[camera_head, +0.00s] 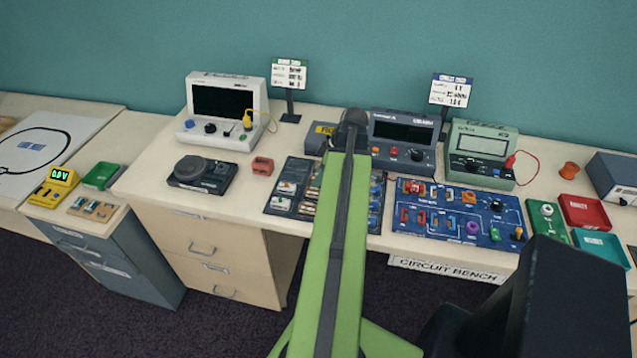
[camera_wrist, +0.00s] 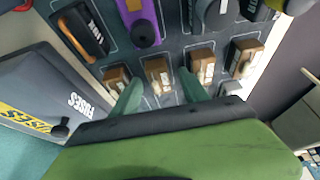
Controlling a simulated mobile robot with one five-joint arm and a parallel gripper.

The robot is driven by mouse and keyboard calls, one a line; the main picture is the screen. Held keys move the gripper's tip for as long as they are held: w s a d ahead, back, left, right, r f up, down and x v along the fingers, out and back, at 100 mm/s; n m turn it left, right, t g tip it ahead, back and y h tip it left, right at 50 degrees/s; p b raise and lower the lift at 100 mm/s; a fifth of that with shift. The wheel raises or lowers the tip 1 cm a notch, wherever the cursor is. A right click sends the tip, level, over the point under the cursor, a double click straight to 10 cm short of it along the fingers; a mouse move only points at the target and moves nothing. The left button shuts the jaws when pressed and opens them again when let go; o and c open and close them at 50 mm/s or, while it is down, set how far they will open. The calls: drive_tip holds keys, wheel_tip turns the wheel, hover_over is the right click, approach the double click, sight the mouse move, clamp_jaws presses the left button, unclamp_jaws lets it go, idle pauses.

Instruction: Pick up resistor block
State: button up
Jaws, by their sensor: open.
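Several small brown blocks with pale labels lie in a row on a dark parts tray in the wrist view. One brown block (camera_wrist: 158,73) lies between the two green fingertips of my gripper (camera_wrist: 159,88), which is open and empty. Another block (camera_wrist: 117,78) is just outside the left finger, and a third (camera_wrist: 202,65) is just outside the right finger. I cannot read which one is marked as the resistor block. In the head view my arm covers the middle of the tray and hides the gripper's fingers.
A grey fuses box (camera_wrist: 70,95) stands close to the left of the tray. A purple part (camera_wrist: 143,22) and a black-and-orange part (camera_wrist: 82,28) lie farther up. In the head view, a grey meter (camera_head: 402,140) and a blue circuit board (camera_head: 425,228) are right of my arm.

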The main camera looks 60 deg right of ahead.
clamp_jaws()
drive_tip(key=shift+r, duration=0.1)
